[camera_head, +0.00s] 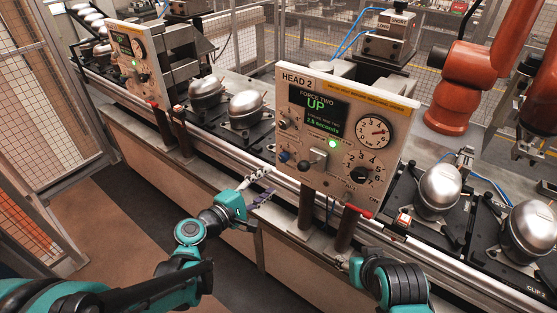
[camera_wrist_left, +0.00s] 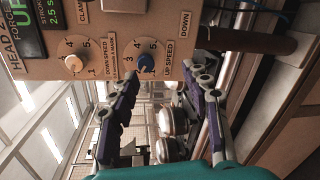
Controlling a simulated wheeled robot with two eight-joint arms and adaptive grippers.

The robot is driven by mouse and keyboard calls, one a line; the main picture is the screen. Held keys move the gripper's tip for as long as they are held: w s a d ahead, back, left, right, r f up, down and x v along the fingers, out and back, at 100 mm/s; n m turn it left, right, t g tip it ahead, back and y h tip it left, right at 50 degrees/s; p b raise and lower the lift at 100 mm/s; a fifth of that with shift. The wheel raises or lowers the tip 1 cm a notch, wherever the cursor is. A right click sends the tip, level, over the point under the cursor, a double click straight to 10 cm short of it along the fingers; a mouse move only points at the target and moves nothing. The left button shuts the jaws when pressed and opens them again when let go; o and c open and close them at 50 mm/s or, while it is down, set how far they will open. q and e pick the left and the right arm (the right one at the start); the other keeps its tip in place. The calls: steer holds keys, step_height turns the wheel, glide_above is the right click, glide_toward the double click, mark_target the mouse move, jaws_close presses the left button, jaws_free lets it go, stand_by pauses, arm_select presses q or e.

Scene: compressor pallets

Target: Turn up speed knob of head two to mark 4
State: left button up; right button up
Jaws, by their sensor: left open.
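The head two panel (camera_head: 345,150) stands at the centre of the head view, with a screen reading UP. Its blue up speed knob (camera_head: 284,156) is low on the left side. In the left wrist view the blue knob (camera_wrist_left: 146,62) sits by the UP SPEED label and a numbered scale; its pointer setting is too small to tell. My left gripper (camera_head: 267,182) is open and empty, below and in front of the panel. In the wrist view its fingers (camera_wrist_left: 160,76) reach toward the panel edge near the blue knob, apart from it.
The pale down speed knob (camera_wrist_left: 73,63) is beside the blue one. A lever (camera_head: 318,158), a black knob (camera_head: 358,176) and a gauge (camera_head: 374,132) share the panel. Silver compressors (camera_head: 437,190) stand along the conveyor. My right arm (camera_head: 390,282) is at lower right, its fingers unclear.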

mark_target(282, 159)
arm_select(q)
steer(key=w+d+n, duration=0.1)
steer(key=w, duration=0.1)
steer(key=w+d+n+t, duration=0.1)
steer(key=w, duration=0.2)
steer(key=w+d+n+b, duration=0.1)
steer(key=w, duration=0.2)
steer(key=shift+w+d+r+t+h, duration=0.1)
steer(key=shift+d+r+t+h, duration=0.2)
steer(key=shift+d+r, duration=0.1)
jaws_close()
